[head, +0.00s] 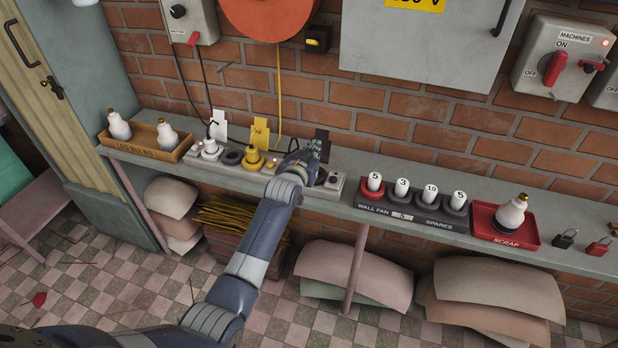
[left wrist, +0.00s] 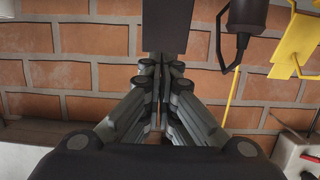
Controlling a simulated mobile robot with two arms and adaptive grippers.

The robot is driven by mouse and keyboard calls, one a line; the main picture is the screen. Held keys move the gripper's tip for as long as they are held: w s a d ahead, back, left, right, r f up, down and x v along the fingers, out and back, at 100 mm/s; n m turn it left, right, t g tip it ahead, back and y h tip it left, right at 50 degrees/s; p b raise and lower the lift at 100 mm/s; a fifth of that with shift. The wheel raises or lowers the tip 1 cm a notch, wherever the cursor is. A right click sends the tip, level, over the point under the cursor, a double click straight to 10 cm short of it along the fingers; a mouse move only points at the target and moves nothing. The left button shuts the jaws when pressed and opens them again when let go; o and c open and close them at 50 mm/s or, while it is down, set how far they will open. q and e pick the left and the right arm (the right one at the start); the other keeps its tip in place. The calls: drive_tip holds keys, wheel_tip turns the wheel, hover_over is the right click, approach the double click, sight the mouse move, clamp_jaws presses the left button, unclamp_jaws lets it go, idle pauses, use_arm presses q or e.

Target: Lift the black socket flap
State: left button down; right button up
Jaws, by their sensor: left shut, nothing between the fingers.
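The black socket flap (head: 322,138) stands raised at the back of the socket strip (head: 225,168), in line with a white and a yellow flap. My left gripper (head: 309,153) is shut and empty right at this flap, over the right part of the strip. In the left wrist view, the closed fingertips (left wrist: 161,66) meet the lower edge of the dark flap plate (left wrist: 168,26); I cannot tell whether they touch it. My arm and gripper hide part of the strip below. My right gripper is not in view.
The white flap (head: 219,123) and yellow flap (head: 260,132) stand to the left. A yellow plug (head: 253,158) and white plug (head: 210,149) sit in the strip. A dark corded piece (left wrist: 242,16) is close beside the fingers. The spares rack (head: 413,216) is to the right.

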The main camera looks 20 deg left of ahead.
use_arm(q)
drive_tip(key=shift+s+a+f, duration=0.25)
drive_tip(key=shift+a+f, duration=0.1)
drive_tip(key=shift+f, duration=0.1)
drive_tip(key=shift+s+f, duration=0.1)
drive_tip(key=shift+f, duration=0.35)
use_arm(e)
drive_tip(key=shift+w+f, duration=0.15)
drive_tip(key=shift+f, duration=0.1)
use_arm(q)
drive_tip(key=shift+b, duration=0.35)
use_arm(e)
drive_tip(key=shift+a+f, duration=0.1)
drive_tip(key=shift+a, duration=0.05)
use_arm(q)
drive_tip(key=shift+w+d+r+b, duration=0.1)
drive_tip(key=shift+w+r+b, duration=0.15)
drive_tip(key=shift+w+b, duration=0.5)
drive_tip(key=shift+w+d+r+b, duration=0.1)
drive_tip(key=shift+w+r+b, duration=0.15)
drive_tip(key=shift+w, duration=0.9)
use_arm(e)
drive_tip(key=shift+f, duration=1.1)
